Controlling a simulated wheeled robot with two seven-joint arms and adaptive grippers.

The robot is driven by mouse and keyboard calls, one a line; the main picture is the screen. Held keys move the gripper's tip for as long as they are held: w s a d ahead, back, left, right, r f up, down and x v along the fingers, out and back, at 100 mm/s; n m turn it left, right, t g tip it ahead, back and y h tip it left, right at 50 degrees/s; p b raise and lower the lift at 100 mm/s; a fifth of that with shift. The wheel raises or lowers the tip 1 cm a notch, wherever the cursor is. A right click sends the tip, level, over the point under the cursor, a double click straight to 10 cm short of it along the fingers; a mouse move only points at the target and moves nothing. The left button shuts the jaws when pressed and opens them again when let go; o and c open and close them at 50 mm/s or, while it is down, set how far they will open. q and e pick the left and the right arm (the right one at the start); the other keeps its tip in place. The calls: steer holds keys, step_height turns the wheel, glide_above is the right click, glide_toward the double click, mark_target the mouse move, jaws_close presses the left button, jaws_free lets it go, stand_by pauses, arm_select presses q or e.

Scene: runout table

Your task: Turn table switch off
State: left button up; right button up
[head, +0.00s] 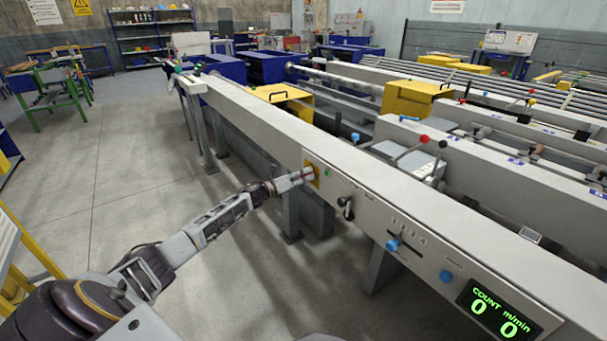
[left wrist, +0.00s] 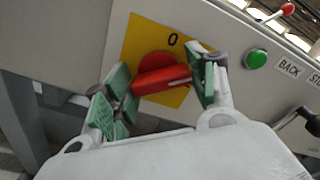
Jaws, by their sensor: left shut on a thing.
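The table switch is a red rotary knob (left wrist: 160,72) on a yellow plate (left wrist: 141,36) set in the grey front panel of the runout table. A "0" is printed above the knob. The knob's bar lies across the plate, a pale mark at its right end, pointing away from the "0". My left gripper (left wrist: 163,82) is shut on the bar, one green-padded finger at each end. In the head view, my left gripper (head: 300,176) meets the yellow plate (head: 313,163), and the knob is mostly hidden there. My right gripper is not in view.
A green button (left wrist: 256,59) sits right of the switch, with a black-handled lever (head: 346,207) further along. Blue knobs (head: 446,277) and a lit green display (head: 499,310) reading zeros are at the near end. Open floor (head: 110,160) lies left of the table.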

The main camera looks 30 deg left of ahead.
arm_select(q)
steer(key=shift+w+a+n+p, duration=0.1)
steer(key=shift+n+p, duration=1.25)
steer(key=shift+n, duration=1.25)
steer(key=shift+a+n+p, duration=0.1)
steer(key=shift+n+p, duration=1.2)
steer(key=shift+n, duration=1.3)
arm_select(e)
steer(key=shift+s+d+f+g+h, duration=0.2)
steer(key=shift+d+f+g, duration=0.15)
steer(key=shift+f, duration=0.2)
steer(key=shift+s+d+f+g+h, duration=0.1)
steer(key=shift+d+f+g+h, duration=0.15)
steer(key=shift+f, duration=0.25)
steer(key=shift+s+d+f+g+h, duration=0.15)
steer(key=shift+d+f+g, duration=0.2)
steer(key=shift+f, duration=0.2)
arm_select(q)
steer(key=shift+f, duration=0.1)
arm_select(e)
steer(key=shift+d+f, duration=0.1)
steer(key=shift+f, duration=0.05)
arm_select(q)
steer(key=o, duration=1)
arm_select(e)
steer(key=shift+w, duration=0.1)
